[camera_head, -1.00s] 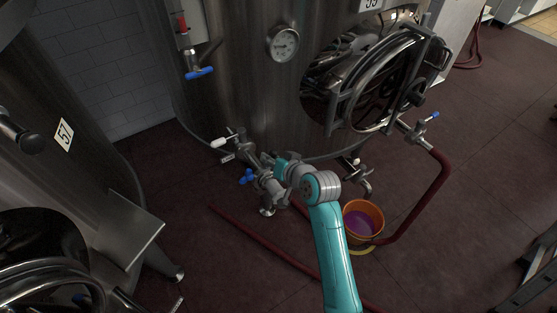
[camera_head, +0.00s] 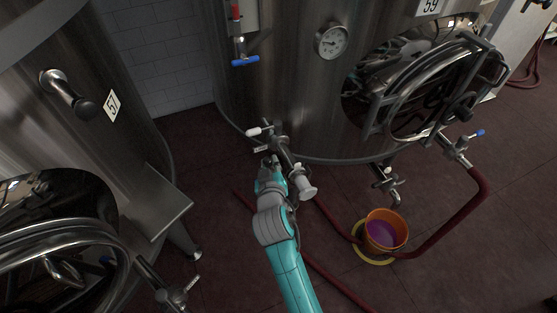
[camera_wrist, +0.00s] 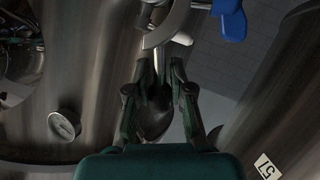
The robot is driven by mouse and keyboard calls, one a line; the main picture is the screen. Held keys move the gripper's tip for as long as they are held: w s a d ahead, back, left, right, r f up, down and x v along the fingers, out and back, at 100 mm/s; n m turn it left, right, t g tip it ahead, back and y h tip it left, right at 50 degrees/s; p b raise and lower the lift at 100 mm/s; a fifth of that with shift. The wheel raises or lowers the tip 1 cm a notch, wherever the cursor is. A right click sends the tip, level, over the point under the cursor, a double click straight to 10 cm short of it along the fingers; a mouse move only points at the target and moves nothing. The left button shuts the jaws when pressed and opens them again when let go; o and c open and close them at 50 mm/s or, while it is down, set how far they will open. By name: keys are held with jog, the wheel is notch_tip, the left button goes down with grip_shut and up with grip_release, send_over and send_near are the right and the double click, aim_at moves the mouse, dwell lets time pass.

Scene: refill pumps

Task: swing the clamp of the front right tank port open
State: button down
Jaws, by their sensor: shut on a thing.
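The steel tank port (camera_head: 282,150) juts from the lower front of tank 59, with a white-handled valve (camera_head: 261,131) near the wall and a pale round end (camera_head: 306,191). My gripper (camera_head: 268,163) is at its left side and covers part of it. In the wrist view my gripper (camera_wrist: 158,68) has its fingertips closed around a narrow metal piece (camera_wrist: 157,92), which looks like part of the clamp. A curved metal fitting (camera_wrist: 163,28) lies just beyond the fingertips. The clamp's exact swing position is hard to tell.
A blue handle (camera_wrist: 230,18) lies close by, upper right in the wrist view. An orange bucket (camera_head: 385,232) with purple liquid and a dark red hose (camera_head: 470,215) are on the floor at right. Tank 57 (camera_head: 70,140) stands left with a metal step (camera_head: 158,207).

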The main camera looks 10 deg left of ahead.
jog(key=shift+s+a+f+n+t, duration=0.3)
jog(key=shift+s+a+f+n, duration=0.1)
jog(key=shift+a, duration=0.15)
jog(key=c, duration=1)
grip_release()
jog(key=v, duration=1.2)
jog(key=shift+a, duration=0.15)
